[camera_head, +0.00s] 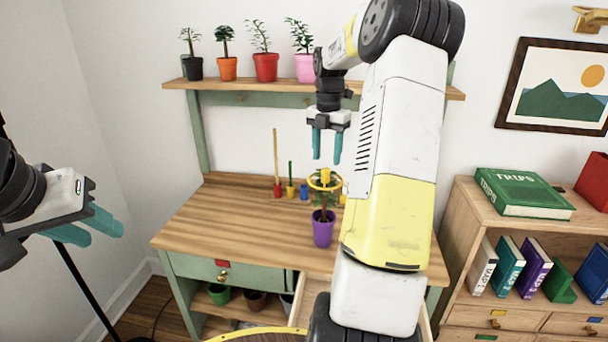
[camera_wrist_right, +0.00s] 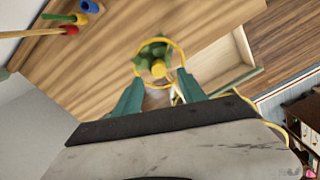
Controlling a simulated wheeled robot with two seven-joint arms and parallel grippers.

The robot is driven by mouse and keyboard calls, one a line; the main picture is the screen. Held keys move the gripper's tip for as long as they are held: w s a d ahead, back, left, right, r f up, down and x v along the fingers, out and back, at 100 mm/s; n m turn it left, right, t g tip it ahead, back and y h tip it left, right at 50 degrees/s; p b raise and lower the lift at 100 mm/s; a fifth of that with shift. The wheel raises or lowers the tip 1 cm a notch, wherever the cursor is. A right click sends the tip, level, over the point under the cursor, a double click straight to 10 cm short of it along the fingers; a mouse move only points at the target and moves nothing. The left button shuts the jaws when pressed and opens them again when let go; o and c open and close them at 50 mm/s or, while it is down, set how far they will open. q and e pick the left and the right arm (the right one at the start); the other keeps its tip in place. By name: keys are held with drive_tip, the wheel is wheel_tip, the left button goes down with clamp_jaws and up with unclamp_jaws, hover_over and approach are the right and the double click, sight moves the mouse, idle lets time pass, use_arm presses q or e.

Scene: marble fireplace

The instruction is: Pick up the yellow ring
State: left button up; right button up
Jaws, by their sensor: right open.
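The yellow ring (camera_head: 322,189) is at the top of a small plant in a purple pot (camera_head: 323,230) on the wooden desk. In the right wrist view the ring (camera_wrist_right: 136,60) circles green leaves, with a yellow knob (camera_wrist_right: 158,68) inside its outline. I cannot tell what the ring rests on. My right gripper (camera_head: 326,157) is open and empty, pointing down just above the ring. Its teal fingers in the wrist view (camera_wrist_right: 160,90) lie on either side below the ring. My left gripper (camera_head: 94,230) is open and empty at the far left, away from the desk.
Several tools (camera_head: 277,165) stand at the desk's back. A shelf (camera_head: 230,84) with several potted plants is above. An open drawer (camera_wrist_right: 215,70) juts from the desk front. A bookcase (camera_head: 540,230) stands right. The desk's left half is clear.

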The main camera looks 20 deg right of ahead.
sight(326, 169)
drive_tip(key=f, duration=0.5)
drive_tip(key=shift+w+d+f, duration=0.1)
drive_tip(key=shift+w+f, duration=0.1)
drive_tip(key=shift+f, duration=0.15)
clamp_jaws()
